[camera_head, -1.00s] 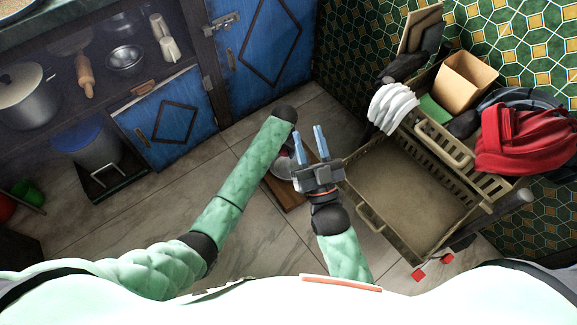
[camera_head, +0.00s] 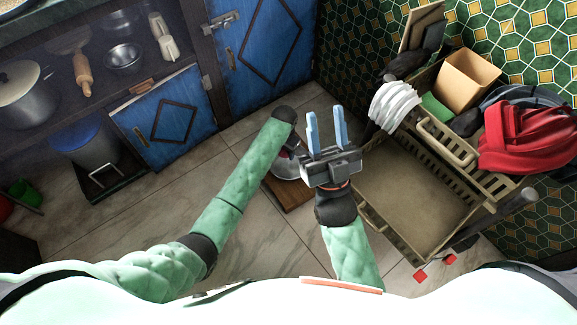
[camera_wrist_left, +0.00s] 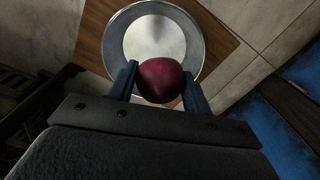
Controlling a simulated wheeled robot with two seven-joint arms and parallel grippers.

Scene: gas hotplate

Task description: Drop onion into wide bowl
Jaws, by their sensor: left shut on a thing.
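A dark red onion (camera_wrist_left: 160,80) is held between the two fingers of my left gripper (camera_wrist_left: 160,84) in the left wrist view. The wide bowl (camera_wrist_left: 122,38), round and metallic, lies behind the onion in that view, on a brown wooden board (camera_wrist_left: 212,35). In the head view the bowl (camera_head: 286,170) is partly hidden by my arms, and my left gripper is mostly hidden behind my left arm. How high the onion is above the bowl is hard to tell. My right gripper (camera_head: 326,112) is open and empty, to the right of the bowl in the picture.
A beige crate or drawer (camera_head: 372,214) stands close at the right, with white folded items (camera_head: 394,106) and a red cloth (camera_head: 525,138) beyond it. Blue cabinets (camera_head: 262,45) line the back. An open blue door (camera_head: 165,122) is at the left. Floor left of my arm is clear.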

